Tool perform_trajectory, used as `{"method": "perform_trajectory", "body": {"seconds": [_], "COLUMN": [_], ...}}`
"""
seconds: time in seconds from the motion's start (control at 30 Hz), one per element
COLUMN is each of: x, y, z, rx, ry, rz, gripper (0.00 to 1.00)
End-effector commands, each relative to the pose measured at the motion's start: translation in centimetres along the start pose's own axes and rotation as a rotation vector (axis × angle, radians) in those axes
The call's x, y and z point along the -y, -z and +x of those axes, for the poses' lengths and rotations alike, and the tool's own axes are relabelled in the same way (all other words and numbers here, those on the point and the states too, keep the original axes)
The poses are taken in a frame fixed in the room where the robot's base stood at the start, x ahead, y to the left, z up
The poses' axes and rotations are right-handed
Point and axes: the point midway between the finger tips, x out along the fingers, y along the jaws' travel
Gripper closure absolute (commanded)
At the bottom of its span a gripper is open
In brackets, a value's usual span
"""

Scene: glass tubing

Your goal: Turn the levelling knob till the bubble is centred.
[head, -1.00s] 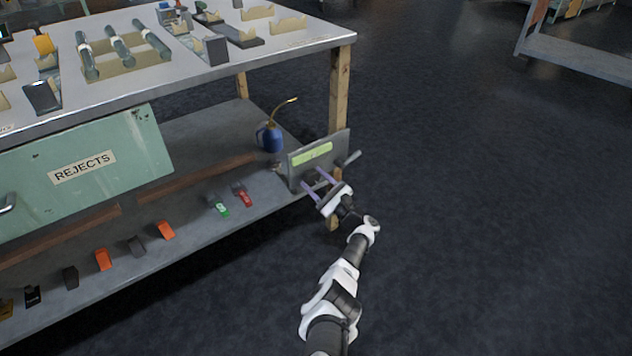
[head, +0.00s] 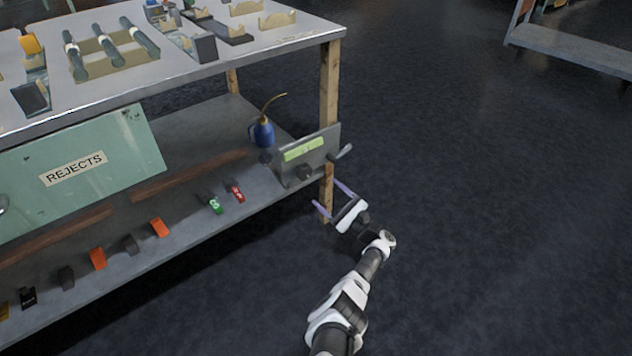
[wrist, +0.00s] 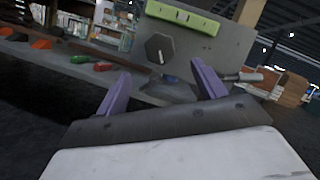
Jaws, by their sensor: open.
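The levelling knob (head: 304,172) is a dark, many-sided knob on the front of a grey plate (head: 322,150) at the shelf's right end. In the wrist view the knob (wrist: 160,48) has a pale pointer mark. A yellow-green level vial (head: 304,149) sits above the knob; it also shows in the wrist view (wrist: 183,17). The bubble's place is too small to tell. My gripper (head: 333,196) is open and empty, with purple fingers spread. It is in front of the plate, below and right of the knob, apart from it.
A lever handle (head: 342,152) sticks out at the plate's right. A blue oil can (head: 263,132) stands behind it on the lower shelf (head: 200,165). A wooden table leg (head: 328,90) is close by. Red (head: 236,193) and green (head: 214,204) clips lie left. Floor at right is clear.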

Motion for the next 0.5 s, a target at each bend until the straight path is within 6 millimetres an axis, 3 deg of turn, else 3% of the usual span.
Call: {"method": "perform_trajectory", "body": {"seconds": [0.2, 0.5], "x": [0.0, 0.0], "y": [0.1, 0.0], "z": [-3.7, -4.8], "rx": [-0.002, 0.000], "ry": [0.000, -0.001], "rz": [0.000, 0.001], "gripper": [0.30, 0.30]}}
